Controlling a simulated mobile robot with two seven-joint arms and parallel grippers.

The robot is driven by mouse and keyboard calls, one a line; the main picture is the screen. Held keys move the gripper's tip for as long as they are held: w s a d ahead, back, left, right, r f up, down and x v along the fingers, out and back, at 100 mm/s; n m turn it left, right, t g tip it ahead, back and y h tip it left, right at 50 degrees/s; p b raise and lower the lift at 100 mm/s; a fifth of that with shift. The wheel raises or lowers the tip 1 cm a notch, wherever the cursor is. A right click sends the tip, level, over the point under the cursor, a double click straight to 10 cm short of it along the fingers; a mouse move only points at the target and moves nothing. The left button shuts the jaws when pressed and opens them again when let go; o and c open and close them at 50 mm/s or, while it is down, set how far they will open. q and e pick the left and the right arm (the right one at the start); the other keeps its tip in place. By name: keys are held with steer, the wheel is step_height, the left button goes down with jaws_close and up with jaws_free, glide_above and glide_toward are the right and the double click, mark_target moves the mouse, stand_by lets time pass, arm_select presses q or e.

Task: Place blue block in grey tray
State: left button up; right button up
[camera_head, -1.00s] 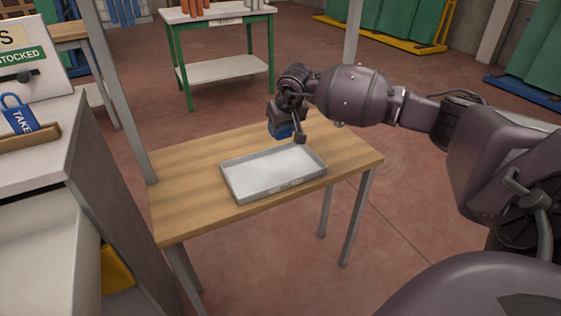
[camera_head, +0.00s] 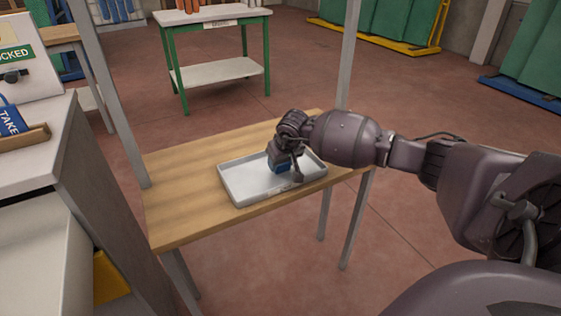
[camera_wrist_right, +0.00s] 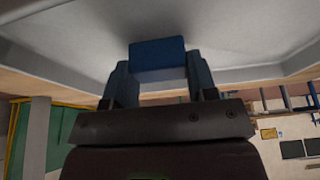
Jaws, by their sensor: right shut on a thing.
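The grey tray (camera_head: 240,185) lies on the wooden table in the head view. My right gripper (camera_head: 284,165) is over the right part of the tray, inside its rim as seen in the head view. It is shut on the blue block (camera_head: 280,168), which is partly hidden by the gripper. In the right wrist view the blue block (camera_wrist_right: 157,54) sits between the two fingers (camera_wrist_right: 160,75), with the grey tray surface (camera_wrist_right: 90,35) behind it. Whether the block touches the tray floor I cannot tell. My left gripper is not in view.
The wooden table (camera_head: 180,215) has free room left of the tray. A grey post (camera_head: 112,95) rises at its left side and another (camera_head: 349,55) behind it. A grey cabinet (camera_head: 85,150) stands at the left. A green-framed table (camera_head: 215,75) stands farther back.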

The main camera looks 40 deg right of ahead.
steer(key=shift+r, duration=0.1)
steer(key=shift+f, duration=0.2)
steer(key=o, duration=0.9)
